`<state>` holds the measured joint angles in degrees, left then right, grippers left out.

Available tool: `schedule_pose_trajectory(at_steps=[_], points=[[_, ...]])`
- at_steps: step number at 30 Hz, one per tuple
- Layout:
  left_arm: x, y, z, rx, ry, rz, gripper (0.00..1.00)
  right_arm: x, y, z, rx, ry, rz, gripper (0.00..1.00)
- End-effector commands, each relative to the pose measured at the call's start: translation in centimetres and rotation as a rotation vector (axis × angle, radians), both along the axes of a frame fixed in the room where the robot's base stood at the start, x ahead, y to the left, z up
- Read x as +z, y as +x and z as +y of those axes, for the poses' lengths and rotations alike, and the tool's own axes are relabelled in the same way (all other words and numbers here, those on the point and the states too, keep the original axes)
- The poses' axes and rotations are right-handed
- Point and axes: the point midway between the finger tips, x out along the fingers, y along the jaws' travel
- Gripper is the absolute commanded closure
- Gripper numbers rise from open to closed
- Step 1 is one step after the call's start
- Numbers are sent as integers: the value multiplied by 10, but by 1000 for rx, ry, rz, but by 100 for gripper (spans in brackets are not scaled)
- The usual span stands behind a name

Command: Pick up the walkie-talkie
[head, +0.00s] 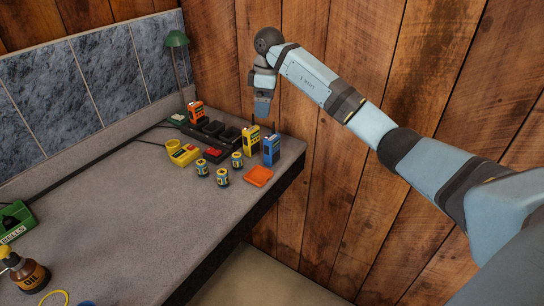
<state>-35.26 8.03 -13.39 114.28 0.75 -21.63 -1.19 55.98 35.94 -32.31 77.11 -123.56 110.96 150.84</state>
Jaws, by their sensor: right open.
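Three upright walkie-talkie-like handsets stand at the far right end of the counter: an orange one (197,113) at the back by the wall, a yellow one (250,140) and a blue one (271,150) near the right edge. The task does not say which one is meant. My right gripper (263,106) is open and empty. It points down, above the yellow and blue handsets in the picture and apart from them. My left gripper is out of view.
A black charger-like row (213,131), a yellow device (183,154), small yellow-blue cans (222,177) and an orange square (258,176) crowd this end of the counter (130,215). An oil bottle (27,274) is front left. Mid-counter is clear.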

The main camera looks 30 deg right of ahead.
Motion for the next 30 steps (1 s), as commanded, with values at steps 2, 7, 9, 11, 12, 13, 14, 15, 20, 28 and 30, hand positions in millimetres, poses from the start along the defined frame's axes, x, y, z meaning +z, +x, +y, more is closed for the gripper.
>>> schedule_pose_trajectory(at_steps=[2,7,9,11,12,13,14,15,20,28,30], points=[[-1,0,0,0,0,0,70,11,0,-16,-73,-55,22,7],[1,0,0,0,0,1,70,-3,-2,-24,-119,-87,43,7],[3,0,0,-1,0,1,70,-17,-3,-24,-116,-85,42,7],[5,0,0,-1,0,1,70,-29,-2,-24,-116,-85,42,7],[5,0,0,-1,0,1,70,-37,-3,-23,-116,-84,41,7],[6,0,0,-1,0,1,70,-42,-3,-23,-115,-84,41,7],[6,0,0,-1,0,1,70,-47,-2,-23,-115,-83,41,7],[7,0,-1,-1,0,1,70,-53,-2,-23,-114,-82,40,7],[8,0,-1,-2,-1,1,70,-67,-2,-23,-113,-82,37,7],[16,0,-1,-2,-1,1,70,-89,-3,-23,-113,-80,39,7],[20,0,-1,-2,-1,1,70,-100,-4,-23,-114,-81,40,7]])
